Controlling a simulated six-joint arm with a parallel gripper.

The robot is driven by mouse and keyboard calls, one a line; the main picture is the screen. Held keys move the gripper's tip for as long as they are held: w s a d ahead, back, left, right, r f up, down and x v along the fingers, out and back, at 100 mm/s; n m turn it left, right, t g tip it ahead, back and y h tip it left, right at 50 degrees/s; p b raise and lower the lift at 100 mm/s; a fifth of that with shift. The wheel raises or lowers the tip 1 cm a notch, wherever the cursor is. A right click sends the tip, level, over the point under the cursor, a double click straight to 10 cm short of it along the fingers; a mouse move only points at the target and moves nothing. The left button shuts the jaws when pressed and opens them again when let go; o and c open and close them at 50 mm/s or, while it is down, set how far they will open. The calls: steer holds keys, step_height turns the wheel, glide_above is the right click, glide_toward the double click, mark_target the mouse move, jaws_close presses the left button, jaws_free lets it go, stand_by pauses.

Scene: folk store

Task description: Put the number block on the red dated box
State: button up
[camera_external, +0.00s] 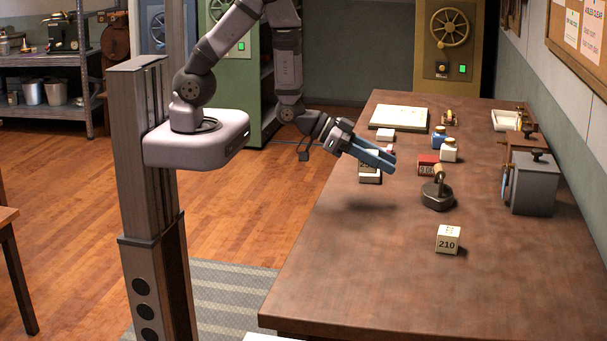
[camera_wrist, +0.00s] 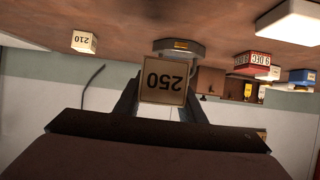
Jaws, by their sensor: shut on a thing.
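My gripper (camera_external: 385,158) is shut on a cream number block marked 250 (camera_wrist: 163,83) and holds it above the table's left side. In the wrist view the block sits between the fingers (camera_wrist: 160,100), its number upside down. In the external view the fingers partly hide it. The red dated box (camera_external: 428,163) stands on the table to the right of my gripper, apart from it. The wrist view shows it at the right (camera_wrist: 258,64), with a white date face.
A dark hexagonal weight with a knob (camera_external: 437,196) stands in front of the red box. A block marked 210 (camera_external: 447,239) is nearer the front. Blue and white bottles (camera_external: 449,150) stand behind the red box. A grey metal box (camera_external: 533,185) is at right. The front table is mostly clear.

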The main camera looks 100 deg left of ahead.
steer(key=a+f+y, duration=0.1)
steer(key=a, duration=0.2)
step_height(320, 180, up, 10)
steer(key=f+n+g+y, duration=0.1)
steer(key=n+g+y, duration=0.3)
steer(key=n+y, duration=0.45)
glide_above(428, 165)
steer(key=w+a, duration=0.3)
steer(key=a, duration=0.4)
steer(key=shift+s+d+f+h+b, duration=0.1)
steer(key=shift+d+f+h+b, duration=0.15)
steer(key=shift+d+f, duration=0.25)
steer(key=shift+s+d+f+h+b, duration=0.1)
steer(key=shift+d+f+h+b, duration=0.15)
steer(key=shift+f, duration=0.3)
steer(key=shift+f, duration=0.1)
steer(key=shift+f+p, duration=0.85)
steer(key=shift+f, duration=4.05)
